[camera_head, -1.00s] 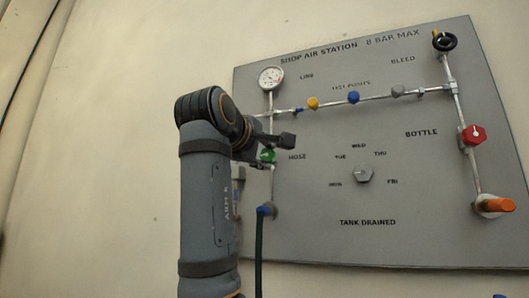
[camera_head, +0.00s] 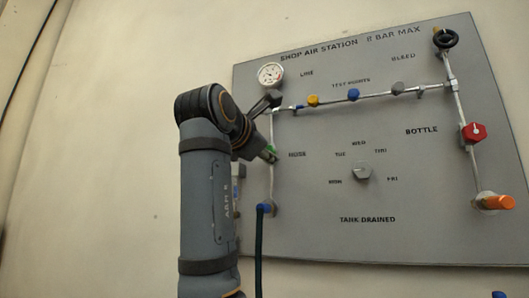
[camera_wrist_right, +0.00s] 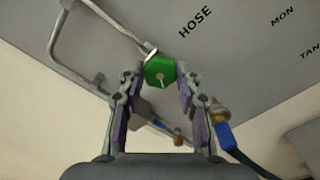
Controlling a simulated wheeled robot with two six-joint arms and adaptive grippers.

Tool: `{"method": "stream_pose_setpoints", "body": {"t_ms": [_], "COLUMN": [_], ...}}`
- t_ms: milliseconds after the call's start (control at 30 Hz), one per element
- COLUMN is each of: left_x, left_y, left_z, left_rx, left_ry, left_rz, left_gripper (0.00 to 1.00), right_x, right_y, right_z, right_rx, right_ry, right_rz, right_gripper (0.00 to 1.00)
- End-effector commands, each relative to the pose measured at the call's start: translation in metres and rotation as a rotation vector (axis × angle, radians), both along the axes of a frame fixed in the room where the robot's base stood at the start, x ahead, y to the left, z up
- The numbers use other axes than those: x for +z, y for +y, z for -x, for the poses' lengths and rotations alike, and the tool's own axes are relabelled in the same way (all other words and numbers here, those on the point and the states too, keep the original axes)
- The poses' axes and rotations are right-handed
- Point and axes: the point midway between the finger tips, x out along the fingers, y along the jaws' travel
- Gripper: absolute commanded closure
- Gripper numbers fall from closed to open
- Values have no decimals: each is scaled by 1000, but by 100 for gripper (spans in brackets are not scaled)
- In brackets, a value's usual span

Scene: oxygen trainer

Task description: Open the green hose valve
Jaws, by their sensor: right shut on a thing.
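The green hose valve knob (camera_head: 270,151) is on the left pipe of the grey panel, left of the HOSE label, partly hidden by my right gripper in the head view. In the right wrist view the green knob (camera_wrist_right: 160,71) sits between the two fingertips, with a small pale pointer mark on its face. My right gripper (camera_wrist_right: 161,78) is shut on the knob, one finger on each side. My left gripper is not in view.
A gauge (camera_head: 270,75) is above the valve, and a blue hose fitting (camera_head: 265,208) with a dark hose is below. Yellow (camera_head: 313,100) and blue (camera_head: 353,95) knobs line the upper pipe. A red bottle knob (camera_head: 473,132) is at right. The area left of the panel is clear.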

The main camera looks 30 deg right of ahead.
Motion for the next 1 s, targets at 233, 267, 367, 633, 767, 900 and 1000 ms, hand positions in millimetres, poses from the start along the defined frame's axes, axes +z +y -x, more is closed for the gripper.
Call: {"method": "stream_pose_setpoints", "body": {"t_ms": [233,267,367,633,767,900,1000], "left_x": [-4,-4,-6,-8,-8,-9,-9], "left_y": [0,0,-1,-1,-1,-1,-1], "left_z": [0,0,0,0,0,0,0], "left_rx": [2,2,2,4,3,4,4], "left_ry": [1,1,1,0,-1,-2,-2], "left_rz": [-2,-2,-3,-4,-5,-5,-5], "left_gripper": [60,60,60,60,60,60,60], "right_x": [-3,-3,-3,-3,-3,-4,-4], "right_y": [0,0,0,0,0,0,0], "right_z": [0,0,0,0,0,0,0], "right_rx": [0,0,0,0,0,0,1], "right_ry": [188,209,273,407,447,473,483], "right_rz": [127,142,188,283,310,328,335], "right_gripper": [97,97,97,97,97,97,97]}}
